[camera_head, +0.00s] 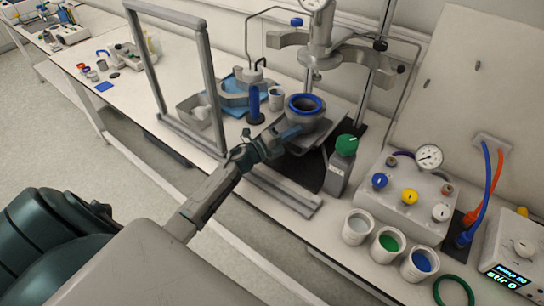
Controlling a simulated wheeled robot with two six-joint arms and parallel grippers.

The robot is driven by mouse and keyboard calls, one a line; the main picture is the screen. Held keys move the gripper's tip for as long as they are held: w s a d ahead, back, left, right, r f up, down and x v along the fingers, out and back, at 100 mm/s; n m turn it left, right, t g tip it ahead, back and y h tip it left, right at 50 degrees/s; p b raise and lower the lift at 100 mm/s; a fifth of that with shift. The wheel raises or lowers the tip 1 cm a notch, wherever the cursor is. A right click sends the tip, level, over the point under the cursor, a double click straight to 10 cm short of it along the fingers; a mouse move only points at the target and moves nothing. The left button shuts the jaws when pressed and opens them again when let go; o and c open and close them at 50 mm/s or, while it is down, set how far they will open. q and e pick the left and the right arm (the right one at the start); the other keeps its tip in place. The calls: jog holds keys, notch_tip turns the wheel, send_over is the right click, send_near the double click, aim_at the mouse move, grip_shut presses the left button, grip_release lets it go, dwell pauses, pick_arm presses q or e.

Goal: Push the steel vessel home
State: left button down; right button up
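The steel vessel (308,121) is a grey round pot with a blue ring (305,103) on its rim. My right gripper is not in view.
A grey upright frame (207,85) stands left of the vessel. Further right are a valve box (406,196), several cups and a controller (517,257). A blue-handled tool (254,103) stands behind the arm.

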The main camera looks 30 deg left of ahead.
aim_at(303, 121)
pick_arm(q)
jog(key=w+b, duration=0.1)
jog(key=w, duration=0.5)
jog(key=shift+d+b, duration=0.2)
jog(key=shift+b, duration=0.15)
jog(key=shift+r, duration=0.3)
